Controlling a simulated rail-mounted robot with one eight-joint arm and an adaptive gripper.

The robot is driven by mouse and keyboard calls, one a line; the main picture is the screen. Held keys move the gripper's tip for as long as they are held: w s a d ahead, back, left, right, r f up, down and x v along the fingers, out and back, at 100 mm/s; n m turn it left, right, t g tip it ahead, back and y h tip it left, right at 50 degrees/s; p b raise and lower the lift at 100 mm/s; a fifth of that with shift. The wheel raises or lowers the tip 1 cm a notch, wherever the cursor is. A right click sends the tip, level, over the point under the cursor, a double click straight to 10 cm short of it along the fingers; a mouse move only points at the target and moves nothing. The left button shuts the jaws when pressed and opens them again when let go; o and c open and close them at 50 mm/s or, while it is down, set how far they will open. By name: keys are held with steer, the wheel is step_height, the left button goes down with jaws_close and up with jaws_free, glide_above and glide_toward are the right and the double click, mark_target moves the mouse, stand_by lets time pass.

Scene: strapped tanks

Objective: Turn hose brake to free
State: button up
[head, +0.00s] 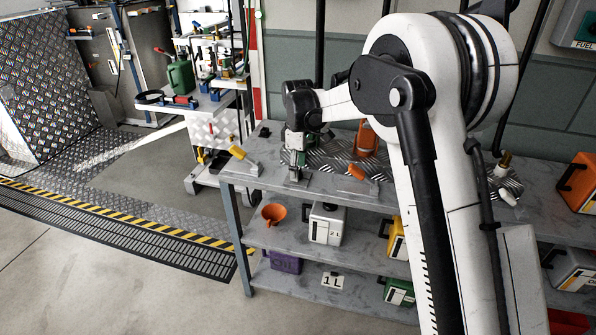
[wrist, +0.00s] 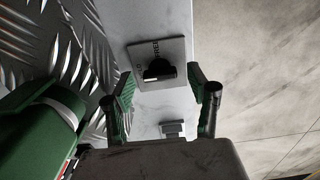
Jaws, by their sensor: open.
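In the wrist view a black knob (wrist: 160,70) sits on a small pale square plate with dark lettering that looks like "FREE", partly hidden by the knob. I take this for the hose brake. It is mounted on a light grey surface. My gripper (wrist: 160,88) is open, with one green-padded finger to each side of the plate and the knob in line with the gap. No contact shows. In the head view my gripper (head: 298,167) points down over the left part of the top shelf; the knob cannot be made out there.
A green rounded body (wrist: 45,130) with a pale band lies close left of my gripper. A yellow-handled lever (head: 238,152) and an orange-handled lever (head: 356,172) stand on the shelf unit (head: 330,187). An orange container (head: 367,138) stands behind. Floor left of the unit is clear.

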steer(key=shift+f, duration=0.3)
steer(key=shift+c, duration=0.5)
steer(key=c, duration=1)
steer(key=shift+c, duration=0.2)
